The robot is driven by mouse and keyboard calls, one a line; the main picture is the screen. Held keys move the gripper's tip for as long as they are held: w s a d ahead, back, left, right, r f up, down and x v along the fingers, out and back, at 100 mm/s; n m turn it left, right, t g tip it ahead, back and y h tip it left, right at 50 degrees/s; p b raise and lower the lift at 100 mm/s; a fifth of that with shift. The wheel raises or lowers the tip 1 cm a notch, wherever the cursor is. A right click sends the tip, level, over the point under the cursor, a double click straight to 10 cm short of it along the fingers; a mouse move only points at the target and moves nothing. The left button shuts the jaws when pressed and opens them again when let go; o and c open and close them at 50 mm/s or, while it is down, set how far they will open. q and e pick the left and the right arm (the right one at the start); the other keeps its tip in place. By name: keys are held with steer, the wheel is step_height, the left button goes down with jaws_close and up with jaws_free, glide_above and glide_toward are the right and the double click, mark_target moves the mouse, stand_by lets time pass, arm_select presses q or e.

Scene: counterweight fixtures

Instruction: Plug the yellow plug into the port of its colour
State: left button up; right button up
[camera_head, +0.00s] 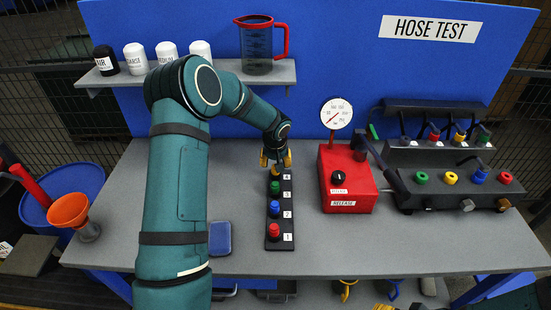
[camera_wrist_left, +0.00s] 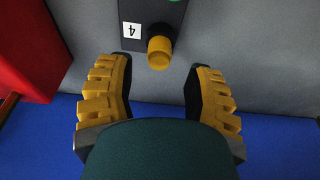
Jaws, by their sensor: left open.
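The yellow plug (camera_wrist_left: 159,52) stands in the black strip (camera_wrist_left: 130,12) beside the label 4, in the left wrist view. My left gripper (camera_head: 275,163) is open over that end of the strip in the head view. In the wrist view its two yellow fingers (camera_wrist_left: 159,88) are spread on either side, with the plug just beyond the gap between them, not gripped. In the head view the gripper largely hides the plug. A yellow round port (camera_head: 451,178) sits on the black block at the right, between a green and a blue one. A small yellow part at the bottom edge may be my right gripper (camera_head: 384,307).
Green (camera_head: 275,188), blue (camera_head: 274,209) and red (camera_head: 274,231) plugs stand in the same strip. A red gauge box (camera_head: 347,180) stands between strip and port block. A black hose unit (camera_head: 435,155) rises behind the ports. A blue pad (camera_head: 220,238) lies left of the strip.

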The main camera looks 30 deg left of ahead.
arm_select(q)
steer(key=b+x, duration=0.3)
steer(key=x, duration=0.1)
steer(key=shift+f, duration=0.25)
steer(key=shift+w+a+f+b, duration=0.1)
steer(key=shift+w+f+b, duration=0.1)
steer(key=shift+f+b, duration=0.3)
jaws_close()
